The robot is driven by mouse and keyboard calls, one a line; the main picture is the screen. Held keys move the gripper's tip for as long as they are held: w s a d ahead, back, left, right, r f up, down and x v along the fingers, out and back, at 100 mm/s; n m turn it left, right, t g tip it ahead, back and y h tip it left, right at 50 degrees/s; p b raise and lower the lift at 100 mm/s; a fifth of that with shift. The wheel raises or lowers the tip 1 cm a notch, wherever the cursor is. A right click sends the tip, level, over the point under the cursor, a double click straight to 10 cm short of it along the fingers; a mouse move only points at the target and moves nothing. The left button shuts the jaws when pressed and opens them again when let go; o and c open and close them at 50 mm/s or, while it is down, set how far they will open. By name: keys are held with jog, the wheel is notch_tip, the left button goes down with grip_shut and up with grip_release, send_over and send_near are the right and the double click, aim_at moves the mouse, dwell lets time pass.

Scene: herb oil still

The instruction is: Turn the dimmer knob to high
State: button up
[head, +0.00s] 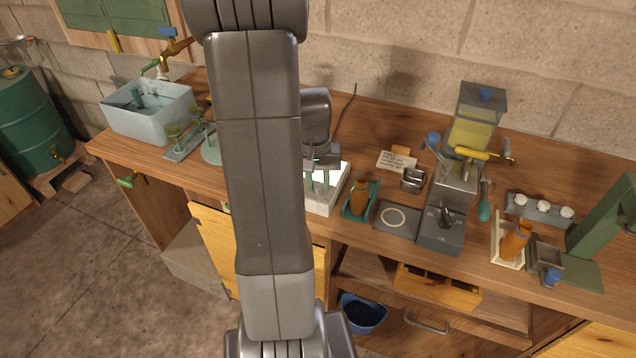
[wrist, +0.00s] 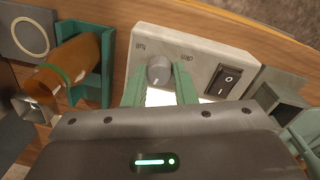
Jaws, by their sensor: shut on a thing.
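The dimmer knob (wrist: 158,70) is a small round grey knob on a pale control box (wrist: 200,55), seen in the wrist view. The green fingers of my gripper (wrist: 160,86) stand on either side of it and are shut on it. Small labels sit at both sides of the knob, too small to read surely. The knob's pointer direction cannot be told. In the head view my gripper (head: 321,182) reaches down onto the white box (head: 337,193); the knob is hidden there.
A black rocker switch (wrist: 224,80) sits right of the knob on the box. A brown bottle (wrist: 75,65) in a green holder stands just left of the box. A dark plate with a ring (head: 392,218) and a grey unit (head: 441,232) stand farther right in the head view.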

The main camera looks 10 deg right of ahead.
aim_at(318, 183)
jog(key=m+b, duration=0.1)
jog(key=m, duration=0.6)
jog(key=shift+w, duration=0.1)
jog(key=m, duration=0.4)
jog(key=shift+d+r+m+y, duration=0.1)
jog(key=shift+m+y, duration=0.2)
jog(key=shift+m, duration=1.6)
jog(key=o, duration=1)
jog(key=r, duration=1.3)
jog(key=shift+w+r+b, duration=0.3)
jog(key=shift+r+b, duration=0.05)
